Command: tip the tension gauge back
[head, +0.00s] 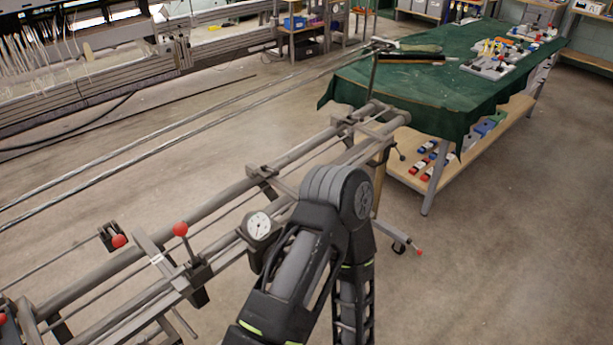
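The tension gauge (259,226) is a dark housing with a round white dial and a thin pointer. It sits on the grey rail frame (218,201), left of one of my arms, and its dial faces me. My arm rises from the bottom edge, bends at a thick dark joint and runs down out of the picture. It stands close beside the gauge and hides part of the frame behind it. I cannot tell whether the arm touches the gauge. Neither of my grippers is in view.
A lever with a red knob (181,230) stands on the frame left of the gauge, and another red knob (119,241) is farther left. A table under a green cloth (466,97) holds tools at the back right. The floor (500,250) at the right is clear.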

